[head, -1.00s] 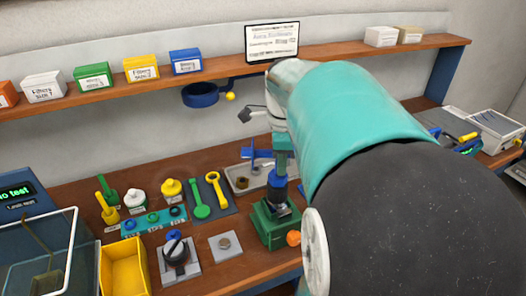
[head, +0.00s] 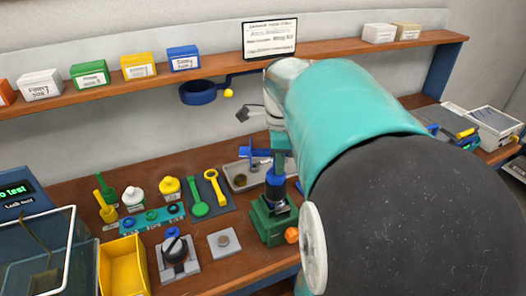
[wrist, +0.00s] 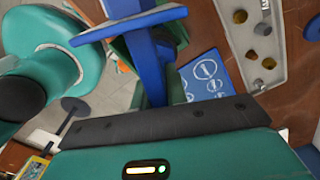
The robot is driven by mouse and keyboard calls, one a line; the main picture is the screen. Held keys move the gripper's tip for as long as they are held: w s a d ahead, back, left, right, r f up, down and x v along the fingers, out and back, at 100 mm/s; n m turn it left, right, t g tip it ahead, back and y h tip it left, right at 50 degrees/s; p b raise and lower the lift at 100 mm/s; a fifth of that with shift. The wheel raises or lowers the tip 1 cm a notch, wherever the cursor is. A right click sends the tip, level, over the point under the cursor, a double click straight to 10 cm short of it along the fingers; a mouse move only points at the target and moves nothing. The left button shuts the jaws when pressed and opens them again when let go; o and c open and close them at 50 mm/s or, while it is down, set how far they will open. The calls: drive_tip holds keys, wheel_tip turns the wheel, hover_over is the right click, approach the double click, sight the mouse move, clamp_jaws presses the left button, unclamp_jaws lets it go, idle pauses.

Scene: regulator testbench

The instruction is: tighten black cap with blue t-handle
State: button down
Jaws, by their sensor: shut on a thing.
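The blue T-handle (head: 259,152) stands about upright, its crossbar on top and its thick blue lower end (head: 275,178) over the green vise (head: 268,228). My gripper (head: 281,141) is shut on the T-handle; its fingers are mostly hidden in the head view. In the wrist view the crossbar (wrist: 128,25) and blue shaft (wrist: 146,68) rise just beyond my gripper (wrist: 155,100). A dark part shows under the handle's lower end in the vise. I cannot tell whether this is the black cap, or whether the handle is seated on it.
A black round knob (head: 175,250) sits on a grey block to the left. A grey plate (head: 223,242) lies between it and the vise. A yellow bin (head: 124,265), green and yellow wrenches (head: 198,200) and a grey tray (head: 240,180) are nearby. A shelf (head: 340,55) runs behind.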

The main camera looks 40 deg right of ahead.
drive_tip(key=shift+m, duration=0.8)
drive_tip(key=shift+m, duration=0.3)
drive_tip(key=shift+a+m, duration=0.1)
drive_tip(key=shift+m, duration=0.5)
drive_tip(key=shift+m, duration=0.8)
drive_tip(key=shift+m, duration=0.8)
